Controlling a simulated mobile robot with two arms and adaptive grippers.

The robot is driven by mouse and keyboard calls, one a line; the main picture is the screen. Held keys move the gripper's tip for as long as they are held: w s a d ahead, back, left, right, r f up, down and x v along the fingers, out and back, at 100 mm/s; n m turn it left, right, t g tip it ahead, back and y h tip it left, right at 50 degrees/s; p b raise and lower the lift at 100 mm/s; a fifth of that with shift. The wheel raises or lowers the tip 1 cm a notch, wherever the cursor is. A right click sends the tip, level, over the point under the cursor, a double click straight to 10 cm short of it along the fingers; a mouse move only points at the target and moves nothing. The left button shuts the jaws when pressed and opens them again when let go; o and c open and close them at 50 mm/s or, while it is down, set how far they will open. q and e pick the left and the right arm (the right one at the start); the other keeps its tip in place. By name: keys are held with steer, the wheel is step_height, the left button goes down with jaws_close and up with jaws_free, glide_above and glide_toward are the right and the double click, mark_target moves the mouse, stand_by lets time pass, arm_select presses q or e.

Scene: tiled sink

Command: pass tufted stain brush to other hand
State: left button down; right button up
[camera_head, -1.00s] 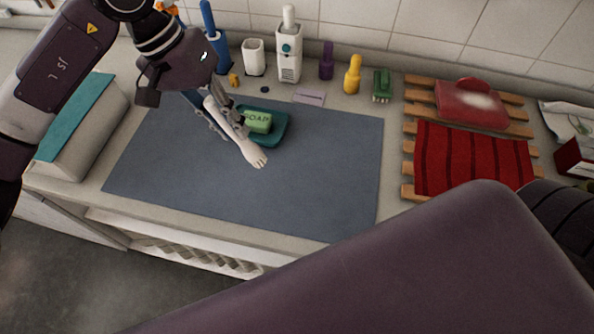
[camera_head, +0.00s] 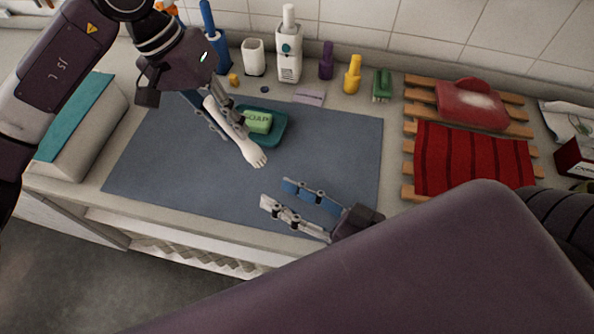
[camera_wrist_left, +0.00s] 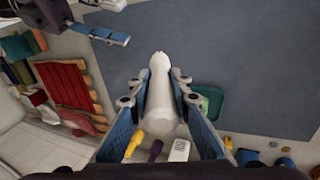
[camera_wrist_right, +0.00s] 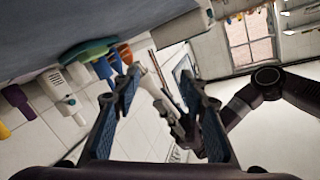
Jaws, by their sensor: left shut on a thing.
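The tufted stain brush (camera_head: 249,152) is a pale white piece with a narrow handle and a wider end pointing down and to the right in the head view. My left gripper (camera_head: 224,118) is shut on it above the blue mat. In the left wrist view the brush (camera_wrist_left: 160,90) lies between the two finger pads, its far end sticking out past them. My right gripper (camera_head: 277,193) is open and empty, below and right of the brush's free end and apart from it. Its parted fingers (camera_wrist_right: 160,75) also show in the right wrist view. Bristles cannot be made out.
A green soap (camera_head: 258,122) sits in a teal dish (camera_head: 273,137) behind the brush. The blue mat (camera_head: 335,150) is otherwise clear. Bottles and a white dispenser (camera_head: 290,55) line the tiled wall. A wooden rack with a red cloth (camera_head: 470,160) stands right.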

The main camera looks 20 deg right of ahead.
mark_target(248, 149)
step_height(248, 149, up, 3)
steer(key=w+d+n+t, duration=0.1)
steer(key=w+d+n, duration=0.15)
steer(key=n, duration=0.45)
steer(key=shift+y, duration=0.4)
steer(key=shift+x, duration=5.6)
steer(key=shift+r, duration=0.15)
steer(key=shift+s, duration=0.1)
jaws_close()
arm_select(q)
steer(key=c, duration=1.7)
jaws_free()
